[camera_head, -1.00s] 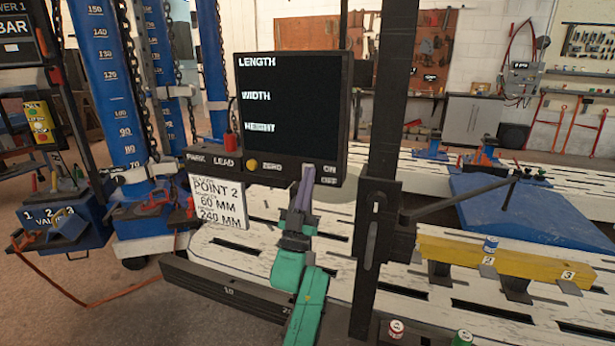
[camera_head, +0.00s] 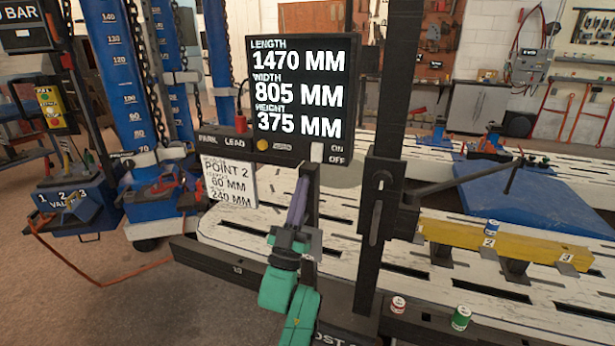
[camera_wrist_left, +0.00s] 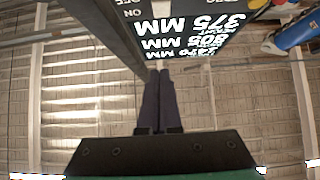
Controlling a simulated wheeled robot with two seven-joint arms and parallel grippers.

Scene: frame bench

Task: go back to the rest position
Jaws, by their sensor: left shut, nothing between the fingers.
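My left gripper (camera_head: 302,188) has slim purple fingers, shut together and empty. In the head view its tips point up, just below the lower edge of the black display box (camera_head: 301,95), near its white ON/OFF switch (camera_head: 317,152). The display is lit and reads length 1470 mm, width 805 mm, height 375 mm. In the left wrist view the shut fingers (camera_wrist_left: 159,78) show below the lit screen (camera_wrist_left: 190,35), with a gap in the picture between them. My right gripper is not in view.
A dark upright post (camera_head: 389,130) stands just right of the gripper. A paper sign (camera_head: 229,182) hangs below the display at left. The white slotted bench (camera_head: 345,215) spreads behind, with a yellow beam (camera_head: 460,233) and small cans (camera_head: 461,318) at right.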

